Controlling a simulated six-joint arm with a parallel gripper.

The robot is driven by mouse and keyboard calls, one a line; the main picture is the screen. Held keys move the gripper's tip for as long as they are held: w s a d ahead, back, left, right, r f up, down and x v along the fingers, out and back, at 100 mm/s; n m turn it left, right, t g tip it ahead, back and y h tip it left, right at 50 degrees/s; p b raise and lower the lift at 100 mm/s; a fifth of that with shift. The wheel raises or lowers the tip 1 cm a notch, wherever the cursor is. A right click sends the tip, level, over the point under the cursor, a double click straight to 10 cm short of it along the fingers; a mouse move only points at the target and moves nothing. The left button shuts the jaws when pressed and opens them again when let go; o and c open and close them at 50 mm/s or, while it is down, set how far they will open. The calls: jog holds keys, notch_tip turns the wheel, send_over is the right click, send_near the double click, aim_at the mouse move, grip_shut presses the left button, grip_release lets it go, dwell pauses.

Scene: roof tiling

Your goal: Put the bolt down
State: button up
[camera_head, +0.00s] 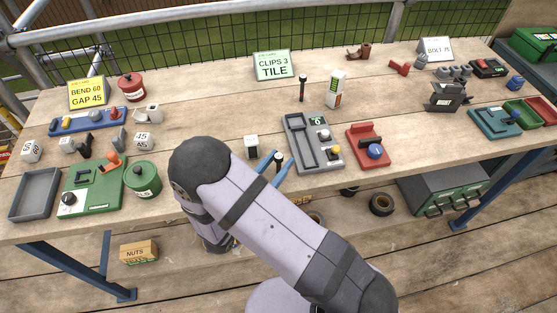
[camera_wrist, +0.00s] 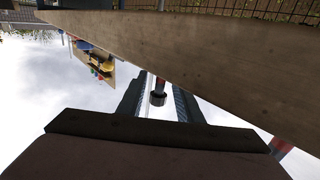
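A dark-headed bolt (camera_head: 278,158) is between the blue fingers of my gripper (camera_head: 276,168), near the front edge of the bench (camera_head: 215,108). In the wrist view the bolt (camera_wrist: 158,97) shows its dark round end and part of a reddish shank between the two fingers (camera_wrist: 161,92). Some clear space shows on both sides of it, so the fingers look open around it. Its far end is hidden, and I cannot tell whether it touches the bench. A similar dark-headed bolt (camera_head: 303,86) stands upright farther back.
Close by are a white block (camera_head: 251,146), a grey tray fixture (camera_head: 301,146) and a red fixture (camera_head: 368,146). A green base (camera_head: 94,190) and pot (camera_head: 143,180) are at left. A BOLT sign (camera_head: 436,48) stands back right.

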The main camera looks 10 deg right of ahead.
jog(key=shift+p+x, duration=0.6)
jog(key=shift+x, duration=1.5)
jog(key=shift+r, duration=0.1)
grip_shut()
